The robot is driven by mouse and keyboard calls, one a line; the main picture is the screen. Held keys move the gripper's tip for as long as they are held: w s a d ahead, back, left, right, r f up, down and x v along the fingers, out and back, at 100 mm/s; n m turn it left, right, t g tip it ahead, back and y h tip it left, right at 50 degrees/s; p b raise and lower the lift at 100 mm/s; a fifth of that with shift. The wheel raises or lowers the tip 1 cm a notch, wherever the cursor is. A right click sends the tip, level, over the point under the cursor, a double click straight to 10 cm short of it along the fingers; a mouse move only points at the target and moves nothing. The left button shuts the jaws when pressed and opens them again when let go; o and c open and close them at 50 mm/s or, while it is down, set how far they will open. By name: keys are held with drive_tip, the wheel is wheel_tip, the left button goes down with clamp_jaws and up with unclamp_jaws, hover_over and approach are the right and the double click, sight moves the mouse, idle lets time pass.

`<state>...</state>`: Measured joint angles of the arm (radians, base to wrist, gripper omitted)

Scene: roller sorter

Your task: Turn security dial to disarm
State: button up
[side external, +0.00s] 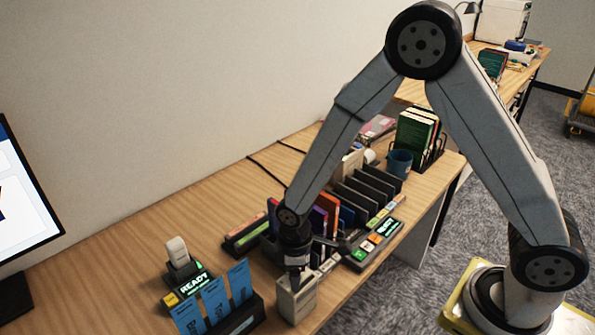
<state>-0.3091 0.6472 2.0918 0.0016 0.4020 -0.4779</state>
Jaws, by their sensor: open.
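I cannot make out a security dial for certain. My gripper (295,277) points down over a small beige box (297,303) near the front edge of the desk. Its fingertips are at or just above the top of the box; I cannot tell whether they touch it. The jaws are open, though the fingers are small and dark here. A dark unit with a lit READY display (194,285) stands to the left, with an upright beige piece (177,251) behind it. Another panel with coloured keys (372,246) lies right of my gripper. My arm hides part of the desk behind it.
Blue cards stand in a dark holder (243,318) left of the beige box. Coloured folders (328,206) and dark dividers (368,191) stand behind my gripper. A blue mug (400,162) and books (414,134) are farther back. The desk's left part (110,252) is clear before the monitor (22,195).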

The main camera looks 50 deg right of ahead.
clamp_jaws()
drive_tip(key=shift+m, duration=0.5)
drive_tip(key=m, duration=0.9)
drive_tip(key=shift+m, duration=0.4)
drive_tip(key=m, duration=1.1)
